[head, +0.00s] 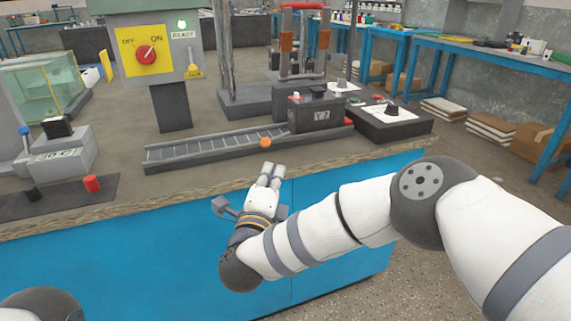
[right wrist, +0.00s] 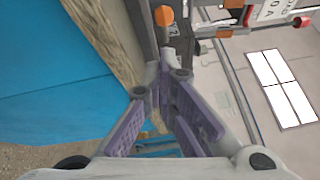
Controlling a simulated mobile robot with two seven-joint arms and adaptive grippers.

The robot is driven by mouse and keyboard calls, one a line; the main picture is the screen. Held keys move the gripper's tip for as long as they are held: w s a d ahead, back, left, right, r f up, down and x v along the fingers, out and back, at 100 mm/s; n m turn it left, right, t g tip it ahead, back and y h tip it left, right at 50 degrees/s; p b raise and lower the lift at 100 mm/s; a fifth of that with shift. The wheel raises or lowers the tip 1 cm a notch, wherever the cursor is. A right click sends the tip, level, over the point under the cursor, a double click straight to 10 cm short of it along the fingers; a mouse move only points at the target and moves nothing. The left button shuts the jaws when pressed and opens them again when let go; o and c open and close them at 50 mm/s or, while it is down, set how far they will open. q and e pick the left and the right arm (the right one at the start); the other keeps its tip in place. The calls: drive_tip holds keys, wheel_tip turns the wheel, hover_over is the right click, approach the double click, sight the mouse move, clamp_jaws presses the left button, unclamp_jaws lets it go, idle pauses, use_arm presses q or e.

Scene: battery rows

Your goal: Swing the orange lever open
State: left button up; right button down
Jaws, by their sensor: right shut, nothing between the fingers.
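An orange ball-shaped knob (head: 265,143), which looks like the lever's end, sits at the front edge of the grey roller track. The lever's arm cannot be made out. The knob also shows at the top of the right wrist view (right wrist: 165,15). My right gripper (head: 270,173) is just in front of the bench's front edge, nearer to me than the knob and apart from it. Its fingers point toward the knob and are shut with nothing between them; they also show in the right wrist view (right wrist: 166,78). My left gripper is out of view.
The roller track (head: 205,149) leads to a dark battery box (head: 316,113) marked Y2. Behind it stands a frame with a red bar (head: 304,5) and orange grips. A yellow ON/OFF panel (head: 143,54) stands at the left. The worktop (head: 200,184) before the track is clear.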

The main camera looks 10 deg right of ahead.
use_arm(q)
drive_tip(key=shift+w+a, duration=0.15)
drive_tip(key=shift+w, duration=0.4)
use_arm(e)
drive_tip(key=s+a, duration=0.4)
drive_tip(key=shift+a+f, duration=0.15)
drive_tip(key=shift+f, duration=0.3)
